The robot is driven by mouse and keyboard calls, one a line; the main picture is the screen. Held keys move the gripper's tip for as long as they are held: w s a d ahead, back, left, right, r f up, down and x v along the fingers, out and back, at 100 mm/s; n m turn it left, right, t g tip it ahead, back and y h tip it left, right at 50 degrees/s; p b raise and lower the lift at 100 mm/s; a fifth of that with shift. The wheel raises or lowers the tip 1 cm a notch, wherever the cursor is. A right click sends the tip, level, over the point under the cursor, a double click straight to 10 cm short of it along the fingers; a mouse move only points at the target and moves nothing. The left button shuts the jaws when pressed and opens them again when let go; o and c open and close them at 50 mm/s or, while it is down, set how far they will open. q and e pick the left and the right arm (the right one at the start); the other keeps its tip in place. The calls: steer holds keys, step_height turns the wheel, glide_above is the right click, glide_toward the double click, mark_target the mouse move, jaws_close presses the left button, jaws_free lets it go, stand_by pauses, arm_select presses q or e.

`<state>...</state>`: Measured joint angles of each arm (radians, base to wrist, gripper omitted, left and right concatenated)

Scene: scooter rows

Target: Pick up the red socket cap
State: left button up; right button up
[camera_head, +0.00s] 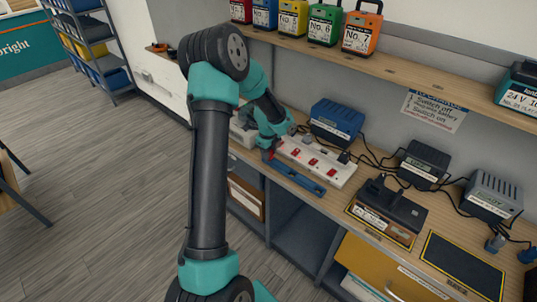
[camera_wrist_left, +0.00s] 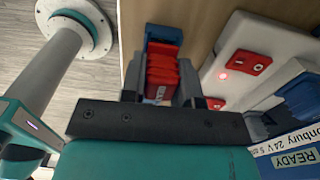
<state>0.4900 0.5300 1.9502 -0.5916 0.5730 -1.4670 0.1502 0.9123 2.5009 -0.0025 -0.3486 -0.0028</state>
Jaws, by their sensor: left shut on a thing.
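The red socket cap (camera_wrist_left: 161,78) sits between the two fingers of my left gripper (camera_wrist_left: 160,88) in the left wrist view. It has ribbed sides and a small white mark. In the head view my left gripper (camera_head: 271,149) is low at the left end of the white power strip (camera_head: 316,160), shut on the cap, of which only a little red shows. A blue holder (camera_wrist_left: 164,36) lies just beyond the cap in the wrist view; it also shows in the head view (camera_head: 300,181) along the bench edge. I cannot tell whether the cap still touches it. My right gripper is not in view.
The power strip has red switches, one lit. A blue charger (camera_head: 337,121) stands behind it. A black charger with a plug (camera_head: 388,207), more chargers (camera_head: 424,162) and cables crowd the bench to the right. A shelf (camera_head: 398,71) overhangs the back.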

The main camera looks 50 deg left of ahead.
arm_select(q)
step_height(320, 180, up, 3)
steer(key=shift+s+d+f, duration=0.1)
steer(key=s+d+r, duration=0.1)
steer(key=s+d, duration=0.9)
steer(key=d, duration=0.1)
steer(key=shift+s+d+r, duration=0.15)
steer(key=shift+s+d, duration=0.05)
steer(key=shift+d, duration=0.2)
